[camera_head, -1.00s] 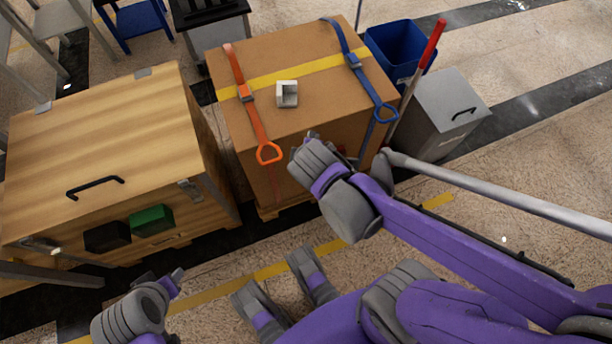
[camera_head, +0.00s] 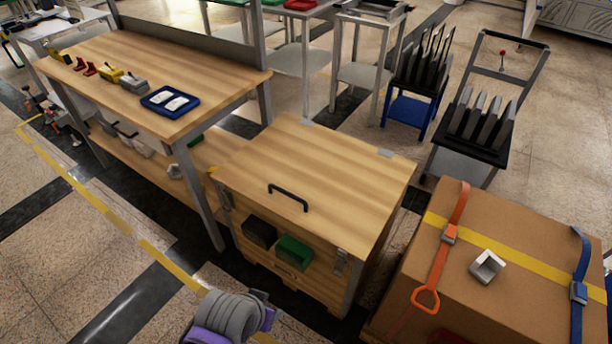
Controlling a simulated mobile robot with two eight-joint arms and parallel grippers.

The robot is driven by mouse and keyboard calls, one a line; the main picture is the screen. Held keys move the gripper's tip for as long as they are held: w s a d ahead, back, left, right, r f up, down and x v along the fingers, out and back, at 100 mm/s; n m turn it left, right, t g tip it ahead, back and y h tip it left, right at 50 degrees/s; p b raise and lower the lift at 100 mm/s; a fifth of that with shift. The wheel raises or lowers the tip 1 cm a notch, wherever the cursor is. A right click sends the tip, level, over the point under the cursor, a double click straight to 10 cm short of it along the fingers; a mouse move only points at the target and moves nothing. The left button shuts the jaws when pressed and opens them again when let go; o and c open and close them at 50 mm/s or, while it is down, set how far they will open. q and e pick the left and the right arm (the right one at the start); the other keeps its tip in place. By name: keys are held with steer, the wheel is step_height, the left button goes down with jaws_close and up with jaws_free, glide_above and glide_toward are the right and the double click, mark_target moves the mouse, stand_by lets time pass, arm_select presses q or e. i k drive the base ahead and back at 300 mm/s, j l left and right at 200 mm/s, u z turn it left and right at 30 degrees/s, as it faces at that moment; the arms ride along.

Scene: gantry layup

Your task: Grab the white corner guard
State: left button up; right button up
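The white corner guard (camera_head: 487,266) sits on top of the large cardboard box (camera_head: 465,290) at the lower right, beside the yellow tape and between an orange strap (camera_head: 450,234) and a blue strap (camera_head: 579,290). Part of one of my arms, grey and purple (camera_head: 228,318), shows at the bottom edge, left of the box and well apart from the guard. Its fingers cannot be made out. My other gripper is out of the picture.
A wooden crate (camera_head: 318,180) with a black handle stands left of the box. A workbench (camera_head: 160,70) with tools and a blue tray (camera_head: 170,101) is at the upper left. Carts with dark upright plates (camera_head: 482,125) stand behind. Floor is open at the lower left.

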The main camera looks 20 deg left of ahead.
mark_target(173, 171)
steer(key=u, duration=1.7)
